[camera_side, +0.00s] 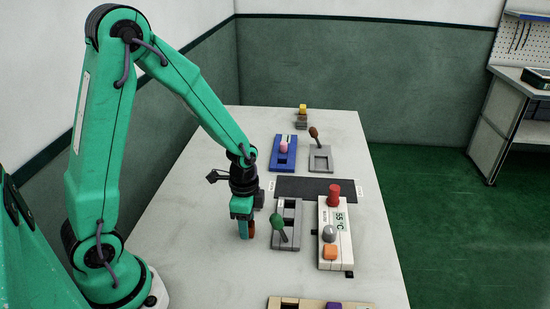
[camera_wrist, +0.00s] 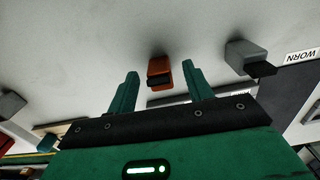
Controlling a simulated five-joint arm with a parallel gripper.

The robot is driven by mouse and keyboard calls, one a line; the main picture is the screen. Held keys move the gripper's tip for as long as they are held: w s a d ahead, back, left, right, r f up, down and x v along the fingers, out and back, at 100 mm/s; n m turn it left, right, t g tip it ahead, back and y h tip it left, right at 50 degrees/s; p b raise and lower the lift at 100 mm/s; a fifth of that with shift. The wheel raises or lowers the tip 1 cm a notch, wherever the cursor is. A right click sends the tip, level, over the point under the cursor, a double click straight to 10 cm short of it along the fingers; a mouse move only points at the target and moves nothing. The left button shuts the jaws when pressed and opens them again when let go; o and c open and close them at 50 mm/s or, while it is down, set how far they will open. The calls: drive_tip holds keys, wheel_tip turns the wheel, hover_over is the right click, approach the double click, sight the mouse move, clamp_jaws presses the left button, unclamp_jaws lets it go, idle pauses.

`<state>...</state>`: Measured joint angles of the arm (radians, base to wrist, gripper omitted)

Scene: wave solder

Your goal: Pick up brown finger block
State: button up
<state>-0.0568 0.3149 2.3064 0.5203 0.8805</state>
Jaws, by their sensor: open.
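A small orange-brown block with a dark strip (camera_wrist: 160,70) sits on the pale table in the wrist view. It lies between the two green fingers of my gripper (camera_wrist: 160,68), near their tips, with a gap on both sides. In the side view my gripper (camera_side: 245,230) points down low over the table, and the brown block (camera_side: 253,227) shows partly behind it. My gripper is open and holds nothing. Whether the fingertips touch the table cannot be told.
A grey block with a dark tab (camera_wrist: 247,57) stands to the right in the wrist view. A grey lever fixture (camera_side: 289,242) with a green knob and a white panel (camera_side: 333,215) stand to the right in the side view. The table's left front is clear.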

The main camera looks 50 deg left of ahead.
drive_tip(key=shift+f, duration=0.7)
drive_tip(key=shift+c, duration=0.4)
clamp_jaws()
